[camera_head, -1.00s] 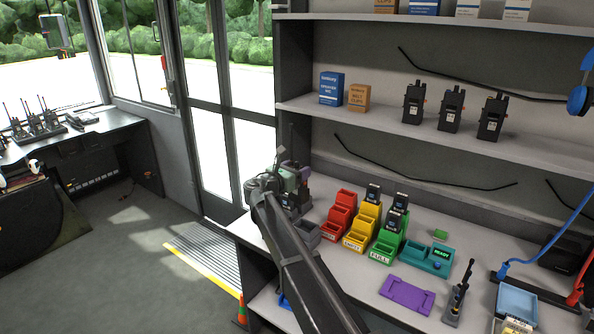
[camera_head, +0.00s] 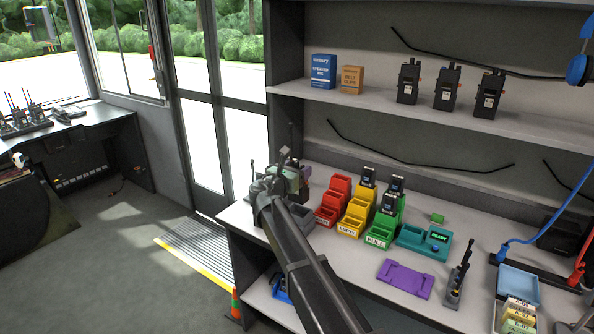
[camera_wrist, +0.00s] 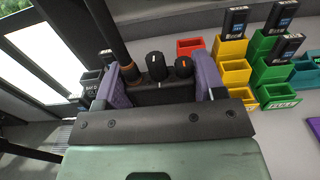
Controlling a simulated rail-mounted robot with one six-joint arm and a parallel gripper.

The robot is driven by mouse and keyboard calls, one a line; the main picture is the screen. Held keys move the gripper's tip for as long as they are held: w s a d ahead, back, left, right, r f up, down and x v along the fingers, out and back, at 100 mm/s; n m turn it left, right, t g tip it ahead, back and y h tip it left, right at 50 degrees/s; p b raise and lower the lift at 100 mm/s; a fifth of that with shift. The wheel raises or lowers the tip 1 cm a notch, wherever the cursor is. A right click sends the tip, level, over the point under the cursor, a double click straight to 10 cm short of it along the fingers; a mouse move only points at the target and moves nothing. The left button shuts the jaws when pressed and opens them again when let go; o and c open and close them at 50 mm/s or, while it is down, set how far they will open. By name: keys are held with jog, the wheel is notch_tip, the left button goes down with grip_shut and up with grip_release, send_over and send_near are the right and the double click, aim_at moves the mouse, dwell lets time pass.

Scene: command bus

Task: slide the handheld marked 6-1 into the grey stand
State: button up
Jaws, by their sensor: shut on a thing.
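My gripper (camera_wrist: 163,82) is shut on a black handheld (camera_wrist: 157,68). Its purple-padded fingers press both sides, and the handheld's thick antenna and two knobs show in the wrist view. No 6-1 mark is readable. In the head view my gripper (camera_head: 286,174) is over the left end of the worktop, and my arm hides most of the handheld. A grey stepped stand with a partly legible label (camera_wrist: 91,90) shows at the left in the wrist view. In the head view a grey pocket (camera_head: 303,216) shows beside my arm. Whether the handheld touches the stand is hidden.
A teal unit (camera_head: 426,242) reads READY. A purple plate (camera_head: 405,279) lies in front. Several handhelds stand on the shelf (camera_head: 420,107) above.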

jog(key=shift+f+b, duration=3.4)
jog(key=shift+f, duration=0.4)
jog(key=o, duration=1.4)
jog(key=shift+s, duration=0.1)
jog(key=v, duration=1)
jog(key=shift+s+a, duration=0.25)
jog(key=shift+s, duration=0.05)
